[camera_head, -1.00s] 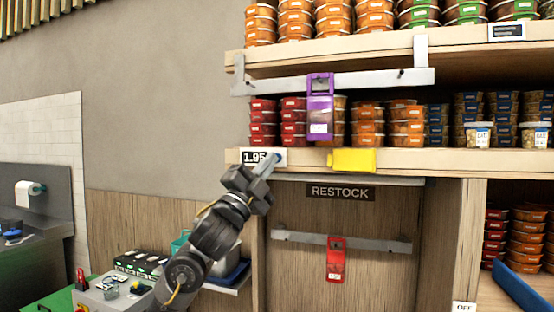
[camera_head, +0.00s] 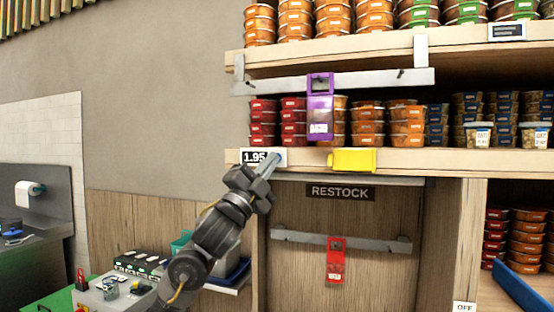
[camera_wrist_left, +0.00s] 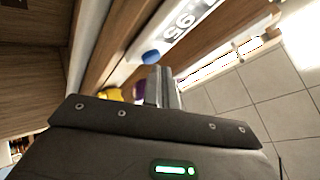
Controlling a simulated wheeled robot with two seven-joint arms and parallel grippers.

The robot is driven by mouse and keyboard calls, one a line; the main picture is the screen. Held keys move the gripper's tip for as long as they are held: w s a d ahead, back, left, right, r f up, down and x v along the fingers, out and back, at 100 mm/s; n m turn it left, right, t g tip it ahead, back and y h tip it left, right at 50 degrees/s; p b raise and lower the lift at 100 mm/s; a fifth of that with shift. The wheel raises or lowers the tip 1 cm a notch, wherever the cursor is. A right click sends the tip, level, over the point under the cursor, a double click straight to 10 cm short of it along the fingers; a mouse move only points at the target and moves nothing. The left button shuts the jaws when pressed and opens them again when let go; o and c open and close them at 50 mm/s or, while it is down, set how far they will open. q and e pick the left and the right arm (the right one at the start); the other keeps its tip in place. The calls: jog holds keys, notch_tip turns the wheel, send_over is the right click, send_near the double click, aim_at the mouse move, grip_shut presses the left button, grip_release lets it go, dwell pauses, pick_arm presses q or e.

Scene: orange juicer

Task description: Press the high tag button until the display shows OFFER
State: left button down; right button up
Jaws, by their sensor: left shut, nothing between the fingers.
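A white tag with a dark display (camera_head: 253,157) is fixed to the left end of the middle shelf's front edge. It reads 1.95, and its digits also show in the left wrist view (camera_wrist_left: 184,22). The tag's round blue button (camera_wrist_left: 150,57) shows in the left wrist view, just beyond my fingertips. My left gripper (camera_head: 290,160) is shut and empty, with its tip in front of the tag's right end. In the left wrist view its fingers (camera_wrist_left: 162,84) appear just below the button; I cannot tell whether they touch it. My right gripper is not in view.
A yellow box-like piece (camera_head: 353,160) sits on the shelf edge right of my fingertips. A purple holder (camera_head: 320,108) hangs from the rail above, a red one (camera_head: 336,260) below. Another tag (camera_head: 506,31) is on the top shelf, and one reading OFF (camera_head: 464,307) is low right.

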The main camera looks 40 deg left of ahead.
pick_arm(q)
jog(key=shift+w+a, duration=0.15)
jog(key=shift+w, duration=0.25)
dwell(0.5)
jog(key=shift+s, duration=0.1)
jog(key=shift+s+d, duration=0.25)
jog(key=shift+s, duration=0.45)
jog(key=shift+s+d, duration=0.3)
jog(key=shift+s, duration=0.5)
jog(key=shift+s+d, duration=0.25)
jog(key=shift+s, duration=0.5)
jog(key=shift+s+d, duration=0.3)
jog(key=shift+s, duration=0.5)
